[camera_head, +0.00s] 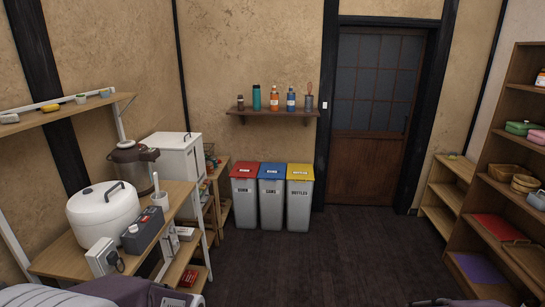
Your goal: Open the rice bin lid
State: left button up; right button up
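A white box-shaped bin (178,162) stands at the left, behind the rice cooker. Its flat top looks shut and has a small dark handle at its right side. I take it for the rice bin, but I can read no label on it. A round white rice cooker (103,212) with a closed lid and dark handle sits nearer on the wooden rack. Neither of my grippers shows in this view.
A brown pot (133,168), a dark grey box (145,231) and a white cup crowd the rack (65,258). Red, blue and yellow-lidded waste bins (272,202) line the back wall. Shelves (498,225) stand at right. The dark floor (320,255) between is clear.

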aim_at(162, 141)
jog(key=i+u, duration=0.1)
jog(key=i, duration=0.75)
jog(key=i+u, duration=0.15)
jog(key=i, duration=0.7)
jog(key=i+l+u, duration=0.1)
jog(key=i, duration=0.8)
jog(key=i+l+u, duration=0.1)
jog(key=i+u, duration=0.35)
jog(key=i+l+u, duration=0.3)
jog(key=i+u, duration=0.15)
jog(key=i, duration=0.2)
